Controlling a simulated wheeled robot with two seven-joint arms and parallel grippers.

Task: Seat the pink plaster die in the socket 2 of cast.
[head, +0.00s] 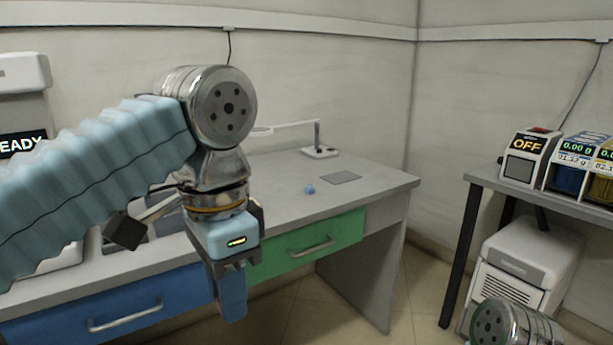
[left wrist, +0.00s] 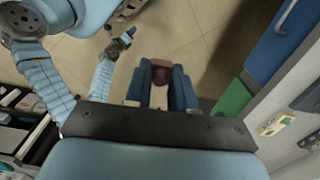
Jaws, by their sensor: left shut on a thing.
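My left gripper (head: 232,292) hangs fingers down in front of the drawers of the bench in the head view. In the left wrist view its blue fingers (left wrist: 161,92) are shut on a dull pink thing (left wrist: 161,67), seen between their tips, which looks like the pink plaster die. In the head view the fingers hide the die. I cannot make out the cast or its socket 2 in either view. My right gripper seems to be the small dark end (left wrist: 123,42) of the sleeved arm in the left wrist view; its jaws are too small to tell.
The grey bench (head: 385,184) has a blue drawer (head: 120,312) and a green drawer (head: 330,236). On it are a small blue lump (head: 309,189), a grey pad (head: 340,177) and a lamp base (head: 320,152). A side table (head: 490,182) with instruments stands right. Floor between is open.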

